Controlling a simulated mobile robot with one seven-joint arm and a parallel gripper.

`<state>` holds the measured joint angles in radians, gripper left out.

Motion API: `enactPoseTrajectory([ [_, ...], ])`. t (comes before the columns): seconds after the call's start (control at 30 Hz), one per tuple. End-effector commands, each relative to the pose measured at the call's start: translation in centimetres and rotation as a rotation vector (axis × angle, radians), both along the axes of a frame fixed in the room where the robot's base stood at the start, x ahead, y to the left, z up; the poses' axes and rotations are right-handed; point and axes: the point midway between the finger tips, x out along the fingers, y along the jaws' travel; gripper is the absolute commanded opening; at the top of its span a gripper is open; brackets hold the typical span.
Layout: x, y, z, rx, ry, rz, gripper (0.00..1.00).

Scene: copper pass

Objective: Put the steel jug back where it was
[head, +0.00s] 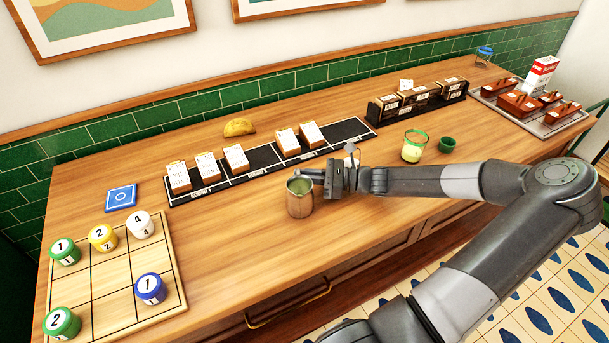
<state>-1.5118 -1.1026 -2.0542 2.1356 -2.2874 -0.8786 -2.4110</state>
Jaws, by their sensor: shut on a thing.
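The steel jug (299,201) is in the middle of the wooden counter in the head view. It is small and upright, with a shiny wall that mirrors the brown wood and a greenish inside. My gripper (318,178) comes in from the right and is shut on the jug's right side near the rim. The fingertips partly hide that side. I cannot tell whether the jug's base touches the counter or is slightly above it.
Behind the jug is a black rack (262,160) with several carded blocks. Left are a blue coaster (121,197) and a gridded board (112,291) with numbered pieces. Right are a yellow-filled glass (413,150) and a green cup (447,145). Counter in front is clear.

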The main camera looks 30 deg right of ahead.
Motion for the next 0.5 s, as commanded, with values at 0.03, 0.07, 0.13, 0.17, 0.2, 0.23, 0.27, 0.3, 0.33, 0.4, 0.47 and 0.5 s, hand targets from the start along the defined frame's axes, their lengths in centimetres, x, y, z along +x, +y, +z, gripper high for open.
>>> enactPoseTrajectory([
  [0.03, 0.00, 0.00, 0.02, 0.001, -0.001, 0.000, 0.00],
  [0.07, 0.00, 0.00, -0.03, 0.001, -0.001, 0.000, 0.00],
  [0.13, 0.00, -0.01, -0.22, 0.001, 0.000, 0.000, 0.00],
  [0.17, 0.00, -0.01, -0.25, 0.000, 0.000, 0.000, 0.11],
  [0.2, -0.01, -0.02, -0.23, 0.000, 0.000, 0.000, 0.14],
  [0.23, -0.01, -0.02, -0.22, 0.000, 0.000, 0.000, 0.17],
  [0.27, -0.01, -0.02, -0.22, 0.000, 0.000, 0.000, 0.19],
  [0.3, -0.01, -0.02, -0.22, 0.000, 0.000, 0.000, 0.23],
  [0.33, -0.01, -0.02, -0.22, 0.000, 0.000, 0.000, 0.25],
  [0.4, -0.01, -0.02, -0.21, 0.000, 0.000, 0.000, 0.31],
  [0.47, -0.01, -0.02, -0.21, 0.000, 0.000, 0.000, 0.31],
  [0.5, -0.01, -0.02, -0.21, 0.000, 0.000, 0.000, 0.31],
])
